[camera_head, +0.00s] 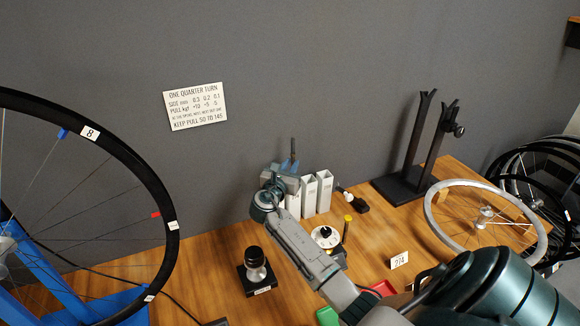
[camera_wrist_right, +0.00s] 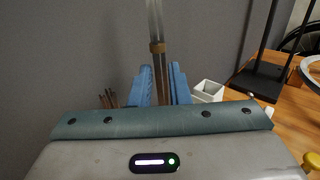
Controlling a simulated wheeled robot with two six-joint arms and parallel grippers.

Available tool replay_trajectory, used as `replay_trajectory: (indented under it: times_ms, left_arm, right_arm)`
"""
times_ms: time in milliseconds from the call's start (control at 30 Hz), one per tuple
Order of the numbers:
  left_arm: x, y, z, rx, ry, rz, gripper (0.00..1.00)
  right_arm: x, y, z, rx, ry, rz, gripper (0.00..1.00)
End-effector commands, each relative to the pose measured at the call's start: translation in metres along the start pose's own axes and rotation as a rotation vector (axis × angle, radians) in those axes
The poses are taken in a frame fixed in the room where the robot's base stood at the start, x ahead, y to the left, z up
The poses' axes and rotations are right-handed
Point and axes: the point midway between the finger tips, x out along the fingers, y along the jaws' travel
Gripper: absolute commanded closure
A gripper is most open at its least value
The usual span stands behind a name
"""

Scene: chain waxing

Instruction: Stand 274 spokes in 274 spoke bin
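My right gripper (camera_head: 290,163) is up by the back wall, above the left end of a row of white spoke bins (camera_head: 324,190). In the right wrist view, its blue fingers (camera_wrist_right: 160,84) are closed around a bundle of spokes (camera_wrist_right: 156,45) with a brown band. The bundle stands roughly upright. A white bin with an open top (camera_wrist_right: 208,91) is just right of the fingers. Several brownish rod ends (camera_wrist_right: 108,99) show left of them. The bin labels are too small to read, and the gripper hides part of the row. My left gripper is not in view.
A card reading 274 (camera_head: 399,260) stands on the wooden bench (camera_head: 205,268). A round dial (camera_head: 325,237), a black-topped tool (camera_head: 256,270), a dark stand (camera_head: 408,185) and a silver rim (camera_head: 440,213) surround the bins. A large black wheel (camera_head: 140,150) is at left.

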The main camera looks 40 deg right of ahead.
Motion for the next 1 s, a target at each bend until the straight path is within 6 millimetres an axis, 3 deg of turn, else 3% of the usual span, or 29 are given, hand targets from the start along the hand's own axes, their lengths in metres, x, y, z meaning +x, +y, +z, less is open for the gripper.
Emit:
replay_trajectory:
  times_ms: [33, 100, 467, 1000]
  left_arm:
    - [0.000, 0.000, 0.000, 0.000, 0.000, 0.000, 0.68]
    - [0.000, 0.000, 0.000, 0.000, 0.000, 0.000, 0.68]
    - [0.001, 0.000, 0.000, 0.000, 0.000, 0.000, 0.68]
    - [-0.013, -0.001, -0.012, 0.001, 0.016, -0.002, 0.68]
  right_arm:
    - [0.000, 0.000, 0.000, 0.000, 0.000, 0.000, 0.74]
    - [0.000, 0.000, 0.000, 0.000, 0.000, 0.000, 0.60]
    - [-0.005, 0.000, -0.001, 0.001, 0.001, 0.001, 0.60]
    - [-0.097, 0.001, -0.001, 0.002, 0.003, 0.001, 0.60]
